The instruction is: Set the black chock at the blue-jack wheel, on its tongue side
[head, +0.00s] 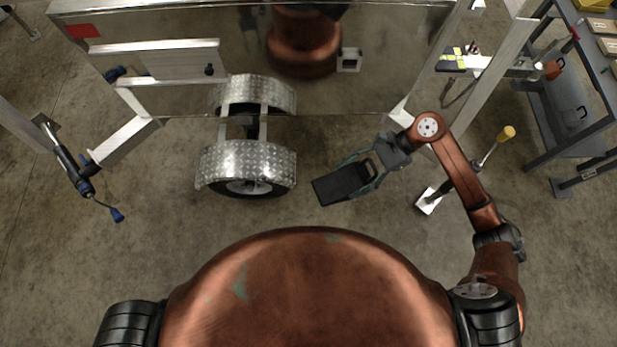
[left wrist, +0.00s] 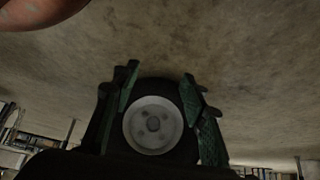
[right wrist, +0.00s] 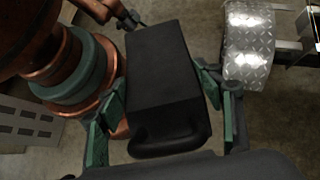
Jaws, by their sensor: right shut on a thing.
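The black chock (head: 340,183) is in my right gripper (head: 368,170), right of the wheel (head: 248,188) and apart from it. In the right wrist view the chock (right wrist: 162,70) lies between the green pads of the gripper (right wrist: 158,98). The wheel sits under a diamond-plate fender (head: 247,163), which hides its upper part. The jack with the blue handle end (head: 117,214) stands at the left. My left gripper is not visible in the head view; in the left wrist view its fingers (left wrist: 158,88) stand apart, with a grey-rimmed wheel (left wrist: 153,125) seen between them.
A shiny aluminium trailer body (head: 330,90) spans the back. A jack with a yellow handle (head: 507,133) stands right of the chock. A grey shelf cart (head: 560,110) is at the far right. Bare concrete floor (head: 315,150) lies between wheel and chock.

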